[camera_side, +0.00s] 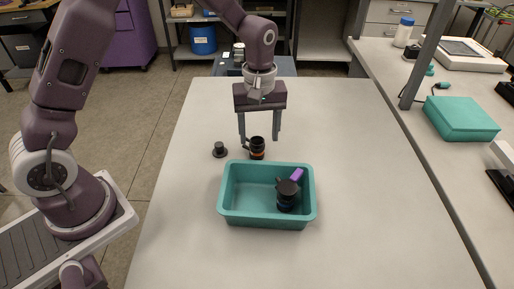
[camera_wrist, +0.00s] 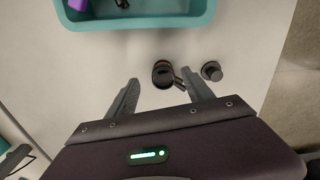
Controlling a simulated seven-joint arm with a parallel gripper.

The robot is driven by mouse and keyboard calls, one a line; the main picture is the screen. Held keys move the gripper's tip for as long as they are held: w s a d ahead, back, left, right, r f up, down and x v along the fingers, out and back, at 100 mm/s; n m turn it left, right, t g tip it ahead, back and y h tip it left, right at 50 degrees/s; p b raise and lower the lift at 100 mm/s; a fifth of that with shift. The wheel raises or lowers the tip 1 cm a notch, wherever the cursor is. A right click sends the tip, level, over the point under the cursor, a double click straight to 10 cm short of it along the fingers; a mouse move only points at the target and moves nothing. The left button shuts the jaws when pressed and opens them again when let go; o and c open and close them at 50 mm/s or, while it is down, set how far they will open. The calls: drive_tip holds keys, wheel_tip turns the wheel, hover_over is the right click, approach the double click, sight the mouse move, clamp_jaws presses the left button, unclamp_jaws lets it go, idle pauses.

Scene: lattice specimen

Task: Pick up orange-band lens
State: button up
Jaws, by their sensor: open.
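The orange-band lens (camera_side: 257,148) is a dark cylinder with an orange ring, standing upright on the white table just behind the teal bin. In the wrist view the lens (camera_wrist: 162,74) shows from above, with a small dark piece sticking out of its side toward my right finger. My gripper (camera_side: 260,138) is open and points down close above the lens, with a finger to each side of it in the side view. In the wrist view the fingers of my gripper (camera_wrist: 161,88) are apart, with nothing held between them. I cannot tell whether a finger touches the lens.
A teal bin (camera_side: 234,218) stands in front of the lens, holding a dark blue-banded lens (camera_side: 286,195) and a purple block (camera_side: 297,174). A small dark cap-like piece (camera_side: 219,150) lies left of the lens.

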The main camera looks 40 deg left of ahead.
sight(257, 141)
drive_tip(key=f, duration=0.5)
drive_tip(key=shift+a+f, duration=0.35)
drive_tip(key=shift+r, duration=0.1)
clamp_jaws()
